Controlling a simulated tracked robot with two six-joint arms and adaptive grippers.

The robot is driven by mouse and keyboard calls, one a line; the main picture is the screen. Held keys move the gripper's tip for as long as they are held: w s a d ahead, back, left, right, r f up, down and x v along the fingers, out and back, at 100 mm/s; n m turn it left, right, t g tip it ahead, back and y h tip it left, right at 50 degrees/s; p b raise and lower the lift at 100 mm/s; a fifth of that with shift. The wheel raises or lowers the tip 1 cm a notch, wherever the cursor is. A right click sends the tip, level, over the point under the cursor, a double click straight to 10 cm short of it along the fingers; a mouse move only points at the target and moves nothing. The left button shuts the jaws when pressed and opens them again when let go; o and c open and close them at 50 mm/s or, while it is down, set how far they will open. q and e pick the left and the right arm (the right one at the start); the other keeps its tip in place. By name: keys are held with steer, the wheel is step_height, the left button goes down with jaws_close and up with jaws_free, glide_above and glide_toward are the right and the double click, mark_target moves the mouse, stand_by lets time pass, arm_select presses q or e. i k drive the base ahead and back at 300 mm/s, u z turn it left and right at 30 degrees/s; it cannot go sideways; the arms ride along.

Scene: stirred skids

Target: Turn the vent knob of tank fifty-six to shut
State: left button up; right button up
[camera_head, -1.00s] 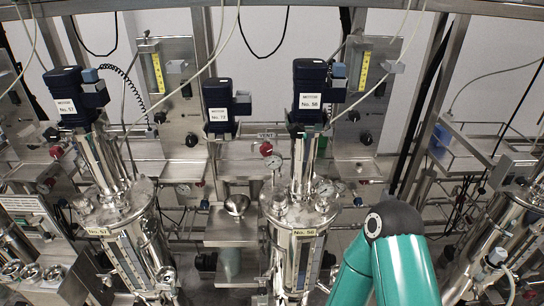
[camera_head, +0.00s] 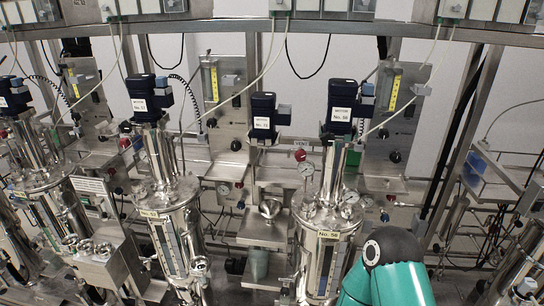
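Tank fifty-six (camera_head: 325,265) is a shiny steel vessel right of centre in the head view, with a yellow "No. 56" label (camera_head: 330,234) below its lid. A dark blue motor (camera_head: 340,98) tops it. A red round knob (camera_head: 300,155) sits under a small label that seems to read VENT, on the steel frame just behind and left of the tank's column. I cannot tell its turned position. Part of my green arm (camera_head: 395,275) with a black joint shows at lower right, in front of the tank's right side. Neither gripper is in view.
Another steel tank (camera_head: 168,225) with a yellow label stands to the left, and a further one (camera_head: 40,180) beyond it. Gauges (camera_head: 306,169), hoses and pipes crowd the frame around the knob. A steel rail (camera_head: 240,27) crosses above.

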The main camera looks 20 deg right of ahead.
mark_target(300, 155)
steer(key=u, duration=0.95)
steer(key=i, duration=1.2)
steer(key=z, duration=1.25)
steer(key=k, duration=0.8)
steer(key=z, duration=0.2)
steer(key=i, duration=0.6)
